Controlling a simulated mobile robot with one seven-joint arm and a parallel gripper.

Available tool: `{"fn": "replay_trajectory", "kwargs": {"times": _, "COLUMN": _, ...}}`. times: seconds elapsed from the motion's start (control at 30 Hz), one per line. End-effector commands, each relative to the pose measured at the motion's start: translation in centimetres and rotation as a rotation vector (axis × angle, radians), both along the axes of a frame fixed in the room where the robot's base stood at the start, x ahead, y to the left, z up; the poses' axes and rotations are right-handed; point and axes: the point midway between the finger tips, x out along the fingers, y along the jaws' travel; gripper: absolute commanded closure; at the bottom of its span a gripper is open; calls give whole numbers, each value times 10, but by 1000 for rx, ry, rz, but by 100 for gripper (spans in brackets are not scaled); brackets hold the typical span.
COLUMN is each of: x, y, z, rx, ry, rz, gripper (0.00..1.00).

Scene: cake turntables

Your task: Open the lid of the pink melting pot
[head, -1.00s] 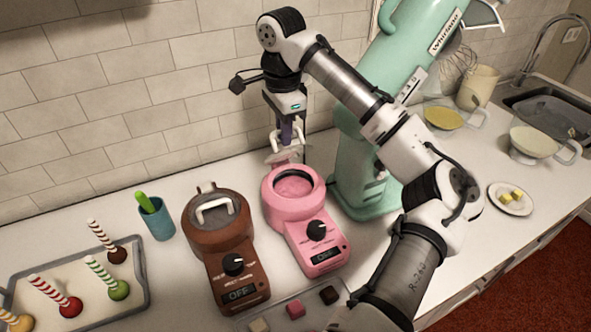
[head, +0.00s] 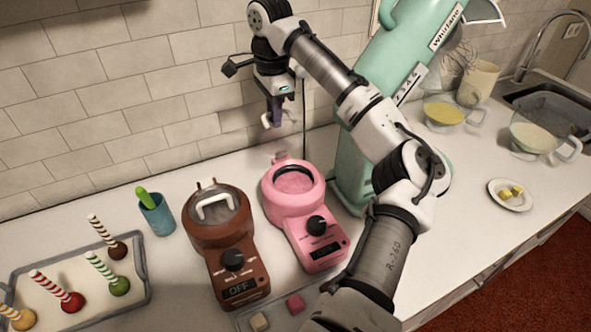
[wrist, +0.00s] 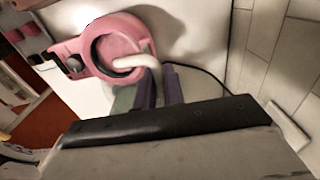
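The pink melting pot (head: 292,190) stands on the counter, with its round opening uncovered and its pink inside showing. A small pink piece (head: 283,157) stands at its back rim. I cannot make out the lid's disc clearly. My gripper (head: 268,120) is above and behind the pot, near the wall. The pot also shows in the wrist view (wrist: 92,58). There, a white curved piece (wrist: 135,62) lies by my dark fingers (wrist: 160,85) and overlaps the pot's opening. I cannot tell whether it is the lid's handle or part of my gripper.
A brown melting pot (head: 220,225) with its lid down stands close on the left. The mint mixer (head: 352,175) stands close on the right. The tiled wall (head: 175,100) is just behind my gripper. A chocolate tray (head: 275,318) lies in front.

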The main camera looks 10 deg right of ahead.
Motion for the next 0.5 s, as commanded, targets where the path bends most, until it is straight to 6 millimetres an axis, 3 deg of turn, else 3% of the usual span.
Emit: {"fn": "replay_trajectory", "kwargs": {"times": 0.5, "x": 25, "y": 5, "z": -9, "rx": 1, "ry": 0, "rz": -1, "gripper": 94}}
